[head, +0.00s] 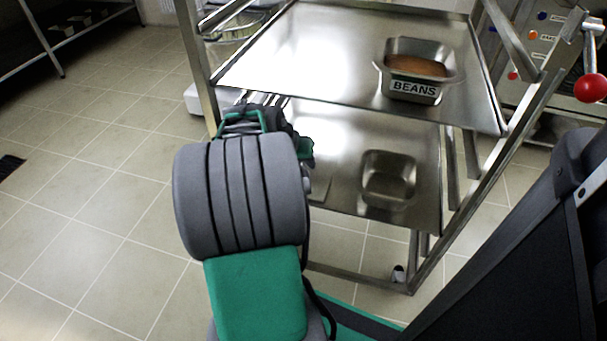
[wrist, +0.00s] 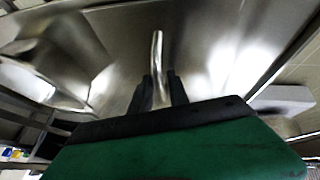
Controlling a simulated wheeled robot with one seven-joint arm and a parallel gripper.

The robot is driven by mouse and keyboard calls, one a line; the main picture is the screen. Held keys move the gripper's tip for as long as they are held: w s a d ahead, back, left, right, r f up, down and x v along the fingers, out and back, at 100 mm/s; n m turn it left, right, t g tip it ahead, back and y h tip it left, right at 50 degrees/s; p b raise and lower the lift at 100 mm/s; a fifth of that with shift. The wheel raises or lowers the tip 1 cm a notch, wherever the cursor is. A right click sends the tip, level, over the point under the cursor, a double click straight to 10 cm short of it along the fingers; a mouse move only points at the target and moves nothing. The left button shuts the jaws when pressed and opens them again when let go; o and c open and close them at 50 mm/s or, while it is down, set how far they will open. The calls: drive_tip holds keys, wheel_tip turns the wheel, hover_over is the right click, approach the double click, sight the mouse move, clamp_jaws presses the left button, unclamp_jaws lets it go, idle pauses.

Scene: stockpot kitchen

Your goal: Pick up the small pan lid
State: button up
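My gripper (wrist: 160,84) has its two dark fingers close together on either side of a thin metal handle, and it looks shut on it. The handle (wrist: 157,48) appears to belong to the small pan lid; the lid's plate is hard to tell from the shiny steel around it. In the head view my gripper (head: 285,103) is at the left side of the rack, just under the upper shelf's edge and over the lower shelf; its fingertips and the lid are mostly hidden by my wrist and the shelf.
The upper steel shelf (head: 310,62) carries a pan labelled BEANS (head: 412,90) with orange-brown contents. The lower shelf (head: 415,205) holds an empty steel pan (head: 388,178), which shows at the left in the wrist view. Rack posts stand close to my arm.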

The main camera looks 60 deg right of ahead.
clamp_jaws()
idle(1.3)
